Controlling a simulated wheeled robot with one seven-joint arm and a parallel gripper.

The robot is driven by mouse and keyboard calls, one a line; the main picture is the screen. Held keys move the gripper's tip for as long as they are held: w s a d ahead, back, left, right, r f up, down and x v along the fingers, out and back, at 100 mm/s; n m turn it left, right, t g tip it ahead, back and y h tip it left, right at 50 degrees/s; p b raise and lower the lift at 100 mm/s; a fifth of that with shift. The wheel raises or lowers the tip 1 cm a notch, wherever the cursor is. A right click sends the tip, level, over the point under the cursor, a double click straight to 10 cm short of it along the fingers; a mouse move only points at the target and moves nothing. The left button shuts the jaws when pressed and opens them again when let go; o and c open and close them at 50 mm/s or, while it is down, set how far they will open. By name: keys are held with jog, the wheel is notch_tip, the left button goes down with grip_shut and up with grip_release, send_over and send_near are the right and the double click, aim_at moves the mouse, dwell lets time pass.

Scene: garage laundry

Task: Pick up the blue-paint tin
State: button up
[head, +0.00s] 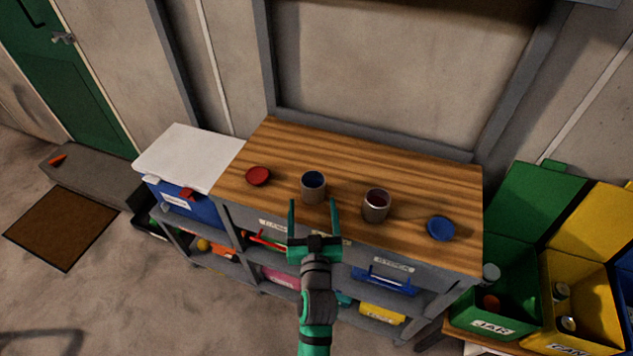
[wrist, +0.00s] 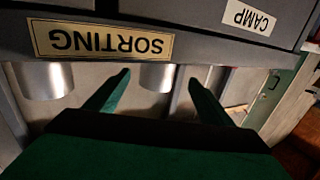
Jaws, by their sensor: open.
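The blue-paint tin (head: 313,188) is a small open grey metal tin with dark blue inside, upright on the wooden worktop. A similar tin with dark red paint (head: 376,206) stands to its right. My gripper (head: 313,201) is open and empty at the worktop's front edge, its green fingertips spread left and right of the blue-paint tin's lower front. In the upside-down wrist view, a metal tin (wrist: 157,76) shows between the fingertips, apart from both. Its paint is hidden there. Another tin (wrist: 46,82) shows at the left.
A red lid (head: 258,176) lies left of the tins and a blue lid (head: 440,228) lies right. The worktop (head: 300,150) is clear behind the tins. A white-lidded box (head: 188,157) stands left; green (head: 500,305) and yellow bins (head: 588,285) stand right.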

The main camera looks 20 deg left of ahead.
aim_at(313, 178)
jog(key=x, duration=0.5)
jog(key=shift+w+d, duration=0.1)
jog(key=shift+w, duration=0.35)
jog(key=shift+x, duration=2.65)
jog(key=c, duration=1.3)
